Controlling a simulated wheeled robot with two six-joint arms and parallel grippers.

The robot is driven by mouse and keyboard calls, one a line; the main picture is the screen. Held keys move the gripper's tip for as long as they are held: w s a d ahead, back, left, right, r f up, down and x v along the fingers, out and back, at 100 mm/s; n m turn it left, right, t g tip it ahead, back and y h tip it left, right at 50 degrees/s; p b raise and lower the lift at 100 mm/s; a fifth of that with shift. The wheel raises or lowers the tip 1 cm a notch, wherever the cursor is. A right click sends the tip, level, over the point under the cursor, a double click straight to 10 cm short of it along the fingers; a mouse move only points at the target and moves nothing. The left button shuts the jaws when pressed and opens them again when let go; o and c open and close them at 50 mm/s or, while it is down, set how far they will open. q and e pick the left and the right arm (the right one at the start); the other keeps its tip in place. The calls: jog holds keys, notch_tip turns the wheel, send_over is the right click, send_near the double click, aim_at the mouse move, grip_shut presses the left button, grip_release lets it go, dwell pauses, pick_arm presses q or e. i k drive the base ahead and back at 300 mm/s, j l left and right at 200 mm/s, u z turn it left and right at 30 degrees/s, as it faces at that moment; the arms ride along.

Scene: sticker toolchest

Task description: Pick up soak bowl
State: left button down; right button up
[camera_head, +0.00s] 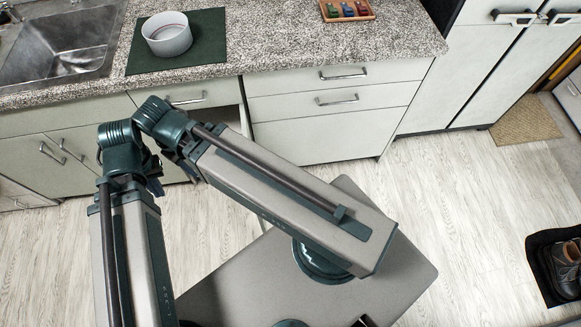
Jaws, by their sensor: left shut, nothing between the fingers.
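The soak bowl, a round white bowl (167,36), stands upright on a dark green mat (205,54) on the speckled counter. It is empty as far as I can see. My right gripper is out of the picture.
A metal sink (62,50) lies left of the mat. A wooden tray (346,10) with small coloured items stands at the counter's back right. The counter (275,38) between mat and tray is clear. Drawers (335,100) are below, partly behind my arm.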

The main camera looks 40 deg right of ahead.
aim_at(167, 34)
jog(key=k+l, duration=0.1)
jog(key=l, duration=0.35)
jog(key=k+l, duration=0.15)
jog(key=l, duration=0.25)
jog(key=k+l, duration=0.1)
jog(key=l, duration=0.35)
